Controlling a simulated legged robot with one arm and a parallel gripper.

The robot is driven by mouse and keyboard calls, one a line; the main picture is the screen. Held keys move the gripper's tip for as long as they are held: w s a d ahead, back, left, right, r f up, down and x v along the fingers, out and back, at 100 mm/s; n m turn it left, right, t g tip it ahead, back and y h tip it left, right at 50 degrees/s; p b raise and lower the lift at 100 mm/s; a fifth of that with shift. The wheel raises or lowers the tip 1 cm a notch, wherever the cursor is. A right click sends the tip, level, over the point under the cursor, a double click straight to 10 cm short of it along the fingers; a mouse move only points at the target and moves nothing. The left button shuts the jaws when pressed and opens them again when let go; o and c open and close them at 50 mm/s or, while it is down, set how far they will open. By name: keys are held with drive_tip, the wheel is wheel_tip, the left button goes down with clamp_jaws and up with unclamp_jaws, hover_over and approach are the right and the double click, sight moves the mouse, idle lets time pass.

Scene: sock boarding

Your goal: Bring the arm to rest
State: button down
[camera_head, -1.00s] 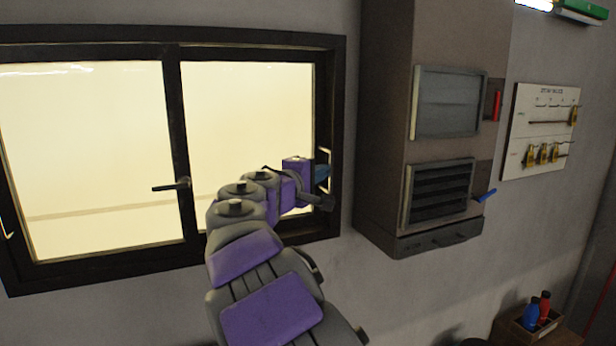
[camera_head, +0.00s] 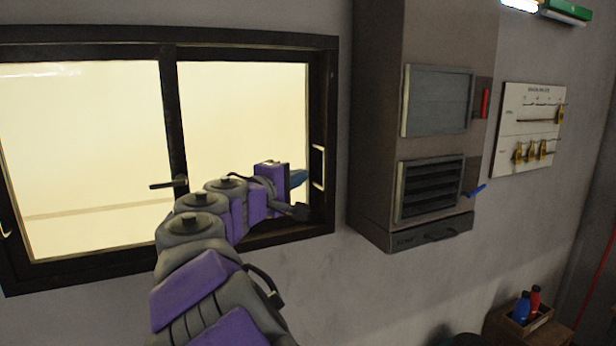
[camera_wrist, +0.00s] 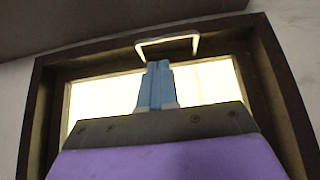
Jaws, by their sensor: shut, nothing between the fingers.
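My arm, purple and grey, reaches up from the bottom of the head view in front of the window (camera_head: 174,110). My gripper (camera_head: 298,177) is at the arm's far end, by the right side of the window frame. Its blue fingers (camera_wrist: 157,86) show in the wrist view, shut together with nothing between them. A pale window handle (camera_head: 318,167) is just right of the fingertips in the head view. In the wrist view the handle (camera_wrist: 168,40) appears just beyond the fingertips. I cannot tell whether they touch.
A tall brown cabinet (camera_head: 375,120) with louvred panels juts out right of the window. A dark latch (camera_head: 168,184) sits on the window's middle bar. A white board with padlocks (camera_head: 528,130) hangs farther right. A box with bottles (camera_head: 520,322) stands at the lower right.

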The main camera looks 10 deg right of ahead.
drive_tip(key=s+d+f+m+g+y+b, duration=0.35)
drive_tip(key=s+d+f+m+g, duration=0.5)
drive_tip(key=s+d+f, duration=1.05)
drive_tip(key=s+a+f+g+y+b, duration=0.1)
drive_tip(key=s+a+f, duration=0.3)
drive_tip(key=s+f, duration=0.4)
drive_tip(key=s+a+f+m+g+y+b, duration=0.1)
drive_tip(key=s+a+f+g+y+b, duration=0.1)
drive_tip(key=s+f, duration=0.6)
drive_tip(key=s+a+f+g+y+b, duration=0.1)
drive_tip(key=s+a+f+g+y, duration=0.3)
drive_tip(key=s+a+f, duration=0.4)
drive_tip(key=shift+s+f+y+b, duration=0.2)
drive_tip(key=shift+s+y+b, duration=0.25)
drive_tip(key=shift+s, duration=2.2)
drive_tip(key=shift+d+m, duration=0.15)
drive_tip(key=shift+m, duration=0.1)
drive_tip(key=shift+d, duration=0.3)
drive_tip(key=shift+a, duration=0.1)
